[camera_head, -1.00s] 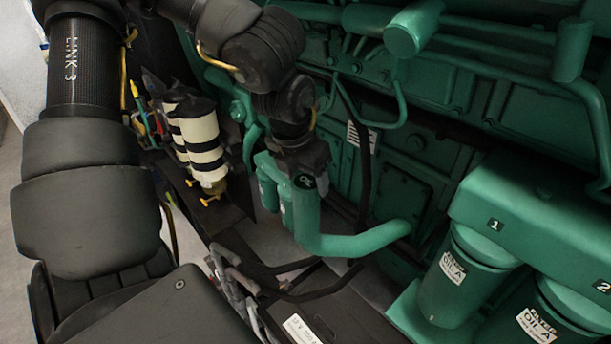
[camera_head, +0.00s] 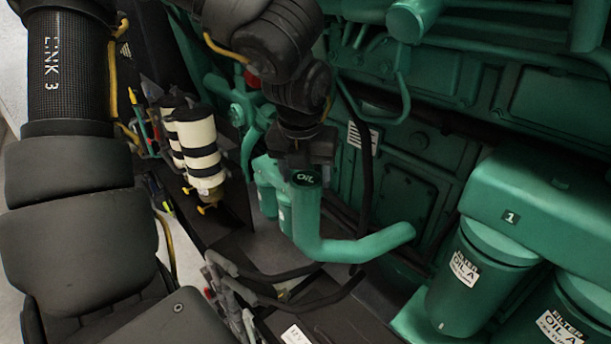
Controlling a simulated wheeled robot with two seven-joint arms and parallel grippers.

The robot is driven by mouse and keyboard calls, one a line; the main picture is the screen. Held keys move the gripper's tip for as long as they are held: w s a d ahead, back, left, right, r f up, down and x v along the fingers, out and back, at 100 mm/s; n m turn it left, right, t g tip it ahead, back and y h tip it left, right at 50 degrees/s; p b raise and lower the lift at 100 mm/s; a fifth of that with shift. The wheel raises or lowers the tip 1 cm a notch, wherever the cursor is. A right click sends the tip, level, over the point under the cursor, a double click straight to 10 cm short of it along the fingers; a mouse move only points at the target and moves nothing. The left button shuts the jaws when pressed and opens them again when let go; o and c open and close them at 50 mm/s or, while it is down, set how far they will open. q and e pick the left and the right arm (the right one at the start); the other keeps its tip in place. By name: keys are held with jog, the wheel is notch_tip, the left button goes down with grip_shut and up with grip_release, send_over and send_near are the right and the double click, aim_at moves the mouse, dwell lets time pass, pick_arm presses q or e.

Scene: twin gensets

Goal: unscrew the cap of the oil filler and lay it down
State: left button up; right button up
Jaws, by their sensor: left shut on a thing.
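The oil filler is a green pipe (camera_head: 307,222) that stands upright and bends to the right at its foot. A black round cap (camera_head: 306,179) marked OIL is at its top. My left gripper (camera_head: 308,160) reaches down from above and behind and is shut on the cap. The fingertips are dark against the dark cap and partly hidden. The cap appears to sit at the pipe's mouth; I cannot tell whether it is loose. My right gripper is out of view.
Green oil filters (camera_head: 469,276) hang under a numbered housing at the right. Cream and black cylinders (camera_head: 199,150) stand left of the filler. The green engine wall (camera_head: 420,140) is close behind. Hoses (camera_head: 290,300) run across the dark frame below.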

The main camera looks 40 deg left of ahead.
pick_arm(q)
jog(key=n+b, duration=0.2)
jog(key=shift+w+d+f+n+y, duration=0.1)
jog(key=shift+w+f+n+y, duration=0.1)
jog(key=shift+n+y, duration=0.15)
jog(key=shift+r+n+g, duration=0.15)
jog(key=shift+n+g, duration=0.15)
jog(key=shift+n, duration=0.25)
jog(key=shift+s+r, duration=0.1)
jog(key=shift+r, duration=0.05)
jog(key=shift+n, duration=0.3)
jog(key=shift+f+n+b, duration=0.2)
jog(key=shift+n+b, duration=0.2)
jog(key=shift+b, duration=0.2)
jog(key=shift+n+g+y+b, duration=0.3)
jog(key=shift+n+y, duration=0.05)
jog(key=shift+n, duration=0.55)
jog(key=shift+r+n+g, duration=0.25)
jog(key=shift+n+g, duration=0.05)
jog(key=shift+n, duration=0.7)
jog(key=o, duration=1.1)
jog(key=shift+f, duration=0.1)
